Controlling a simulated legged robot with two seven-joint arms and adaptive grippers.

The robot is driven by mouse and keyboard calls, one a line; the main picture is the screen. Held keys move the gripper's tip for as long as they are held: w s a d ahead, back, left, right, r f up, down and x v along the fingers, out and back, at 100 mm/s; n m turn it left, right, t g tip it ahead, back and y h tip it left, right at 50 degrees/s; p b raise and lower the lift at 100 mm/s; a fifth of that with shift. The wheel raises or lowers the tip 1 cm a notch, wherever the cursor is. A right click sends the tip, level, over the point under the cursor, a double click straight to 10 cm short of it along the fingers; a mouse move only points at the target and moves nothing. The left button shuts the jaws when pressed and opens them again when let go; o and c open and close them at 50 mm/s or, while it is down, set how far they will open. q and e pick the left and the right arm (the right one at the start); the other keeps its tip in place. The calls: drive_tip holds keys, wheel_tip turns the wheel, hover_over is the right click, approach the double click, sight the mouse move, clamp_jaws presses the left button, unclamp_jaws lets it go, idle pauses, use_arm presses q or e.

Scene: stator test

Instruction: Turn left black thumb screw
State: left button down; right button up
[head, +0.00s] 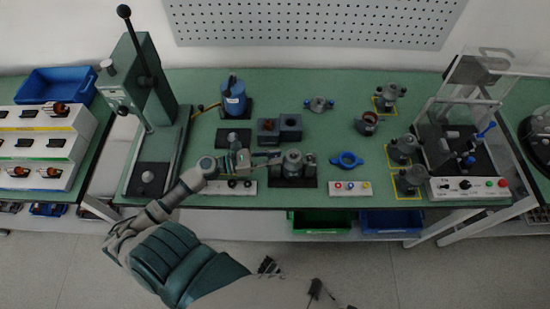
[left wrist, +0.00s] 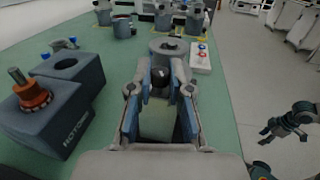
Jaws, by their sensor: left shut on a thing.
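My left gripper (head: 276,160) reaches in from the left to the left side of a grey round stator fixture (head: 293,160) on a black base. In the left wrist view the left gripper (left wrist: 160,82) has its fingers on either side of a black thumb screw (left wrist: 160,76) and is shut on it. The fixture (left wrist: 170,46) stands just beyond the screw. In the head view the fingers hide the left screw. My right gripper (left wrist: 284,128) hangs off the table's side in the left wrist view, open and empty.
A dark block marked "ROTOR" (left wrist: 62,120) stands left of the left gripper. A button box (head: 350,188) is right of the fixture. A lever press (head: 145,100) stands at left.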

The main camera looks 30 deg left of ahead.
use_arm(q)
drive_tip(key=m+g+h, duration=0.1)
drive_tip(key=m+g, duration=0.1)
drive_tip(key=m+g+h, duration=0.1)
drive_tip(key=g, duration=0.2)
drive_tip(key=m+g+h+b, duration=0.1)
drive_tip(key=m+g+h, duration=0.1)
drive_tip(key=shift+w+a+m+g, duration=0.25)
drive_tip(key=shift+w+m+g, duration=0.05)
drive_tip(key=shift+w, duration=0.1)
drive_tip(key=m+g, duration=0.2)
drive_tip(key=g, duration=0.1)
drive_tip(key=m+g, duration=0.2)
drive_tip(key=g, duration=0.1)
drive_tip(key=shift+w+h+b, duration=0.15)
drive_tip(key=shift+h+b, duration=0.25)
drive_tip(key=shift+m+g+y, duration=0.3)
drive_tip(key=shift+m+g, duration=0.6)
drive_tip(key=shift+g, duration=0.6)
use_arm(e)
wheel_tip(320, 180, up, 6)
drive_tip(key=w, duration=0.2)
drive_tip(key=shift+w+a+f, duration=0.15)
drive_tip(key=shift+w+a, duration=0.05)
drive_tip(key=shift+w, duration=0.15)
use_arm(q)
drive_tip(key=c, duration=1.1)
unclamp_jaws()
